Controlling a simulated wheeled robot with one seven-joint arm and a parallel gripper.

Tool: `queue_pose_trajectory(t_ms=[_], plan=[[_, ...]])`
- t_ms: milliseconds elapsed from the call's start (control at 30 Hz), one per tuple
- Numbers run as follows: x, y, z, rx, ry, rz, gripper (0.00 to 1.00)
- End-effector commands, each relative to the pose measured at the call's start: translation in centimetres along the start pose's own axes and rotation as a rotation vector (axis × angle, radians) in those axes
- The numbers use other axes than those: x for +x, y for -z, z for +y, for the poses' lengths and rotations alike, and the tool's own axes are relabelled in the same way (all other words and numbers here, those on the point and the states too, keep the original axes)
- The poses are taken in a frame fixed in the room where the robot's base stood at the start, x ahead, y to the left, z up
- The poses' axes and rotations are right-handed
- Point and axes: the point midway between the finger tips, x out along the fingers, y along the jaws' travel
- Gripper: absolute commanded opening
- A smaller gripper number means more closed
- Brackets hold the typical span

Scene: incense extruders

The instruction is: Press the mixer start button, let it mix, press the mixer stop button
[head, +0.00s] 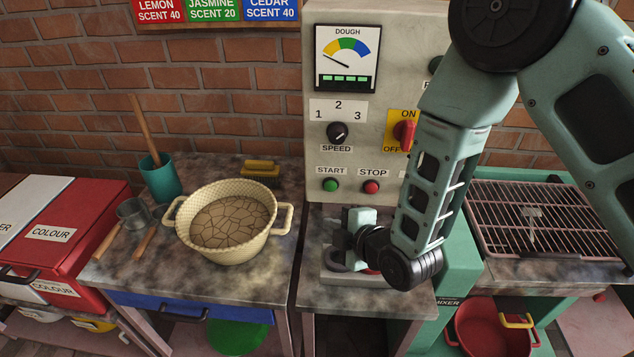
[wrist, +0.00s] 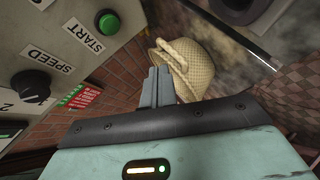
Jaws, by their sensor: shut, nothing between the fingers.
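The green START button (head: 330,185) and the red STOP button (head: 371,187) sit side by side low on the grey control panel (head: 320,215). The START button also shows at the upper left of the wrist view (wrist: 108,23), to the left of my fingers and apart from them. My gripper (wrist: 158,74) is shut and empty. In the head view my gripper's teal body (head: 362,218) is in front of and below the two buttons, and its fingertips cannot be made out. The STOP button is not visible in the wrist view.
The panel has a DOUGH gauge (head: 346,57), a SPEED knob (head: 337,132) and a red ON/OFF switch (head: 404,134) partly behind my arm. A cream basket (head: 265,240) of cracked brown material stands on the left counter. A grill rack (head: 540,222) is at the right.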

Motion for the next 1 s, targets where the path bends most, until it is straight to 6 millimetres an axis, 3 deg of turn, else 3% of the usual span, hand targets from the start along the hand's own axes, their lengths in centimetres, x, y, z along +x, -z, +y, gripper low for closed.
queue_pose_trajectory(t_ms=[567, 1000], plan=[[0.4, -0.4, 0.4, -0.030, -0.026, 0.003, 0.00], [4.1, -3.1, 3.4, -0.028, -0.027, 0.002, 0.00]])
